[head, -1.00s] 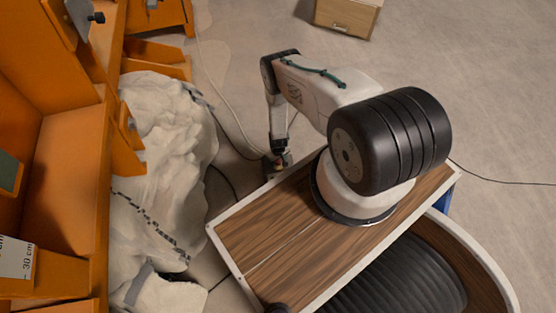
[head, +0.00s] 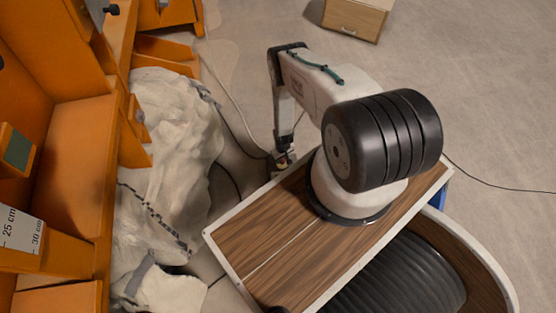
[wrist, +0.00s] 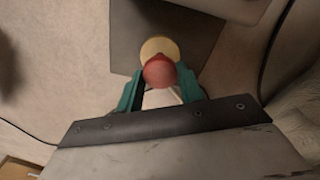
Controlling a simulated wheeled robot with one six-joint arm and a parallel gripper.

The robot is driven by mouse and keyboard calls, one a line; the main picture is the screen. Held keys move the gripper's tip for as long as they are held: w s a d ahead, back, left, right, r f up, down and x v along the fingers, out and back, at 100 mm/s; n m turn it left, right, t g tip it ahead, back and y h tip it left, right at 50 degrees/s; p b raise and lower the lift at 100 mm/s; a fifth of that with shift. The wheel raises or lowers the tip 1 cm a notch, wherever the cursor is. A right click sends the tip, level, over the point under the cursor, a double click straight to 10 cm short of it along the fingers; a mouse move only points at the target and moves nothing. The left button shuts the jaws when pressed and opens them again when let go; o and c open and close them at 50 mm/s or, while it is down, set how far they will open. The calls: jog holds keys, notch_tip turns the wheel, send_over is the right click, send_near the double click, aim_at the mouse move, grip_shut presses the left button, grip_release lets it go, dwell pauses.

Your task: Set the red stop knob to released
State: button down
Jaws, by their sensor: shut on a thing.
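The red stop knob (wrist: 160,71) shows in the wrist view, round and red, in front of a pale yellow disc (wrist: 158,47) on a dark grey plate (wrist: 195,28). My gripper (wrist: 163,82) has its green fingers on both sides of the knob and is shut on it. In the head view my gripper (head: 282,160) is small and low beside the wooden top of my base, with a bit of red and yellow at its tip. Whether the knob is pressed in or out cannot be told.
An orange sandbed frame (head: 75,150) stands at the left, with a crumpled pale sheet (head: 165,150) beside it. Cables (head: 235,115) run over the floor near my gripper. A small wooden cabinet (head: 355,18) stands at the top. Floor at the right is mostly clear.

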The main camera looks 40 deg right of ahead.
jog(key=c, duration=0.9)
grip_release()
jog(key=shift+r, duration=0.15)
notch_tip(320, 180, up, 8)
jog(key=shift+f, duration=0.2)
jog(key=shift+s, duration=0.1)
